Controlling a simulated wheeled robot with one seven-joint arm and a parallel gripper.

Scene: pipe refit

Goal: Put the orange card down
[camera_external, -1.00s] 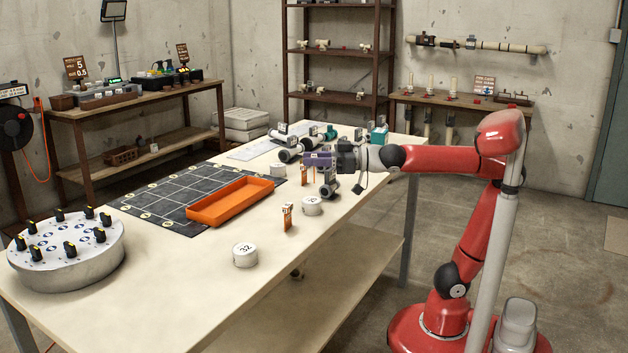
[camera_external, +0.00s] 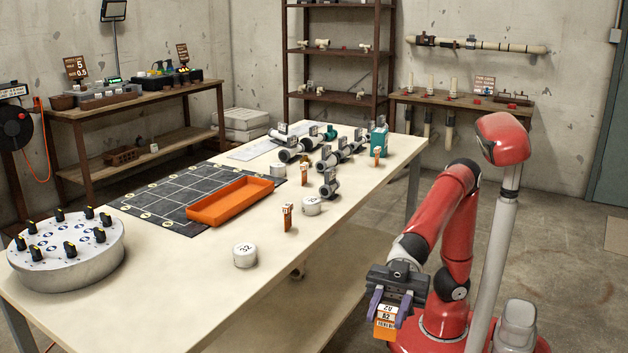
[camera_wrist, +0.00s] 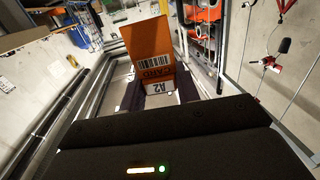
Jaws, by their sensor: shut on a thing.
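My gripper (camera_external: 390,309) is shut on the orange card (camera_external: 386,328), an orange block with a white label and barcode. It hangs from the purple-tipped fingers, beside the table's right side and in front of my base.
The long table (camera_external: 190,300) holds an orange tray (camera_external: 228,215), a dark grid mat (camera_external: 160,208), a round knobbed dial plate (camera_external: 65,268), white numbered discs (camera_external: 245,256) and grey pipe fittings (camera_external: 329,184). The table's front and right side have bare room.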

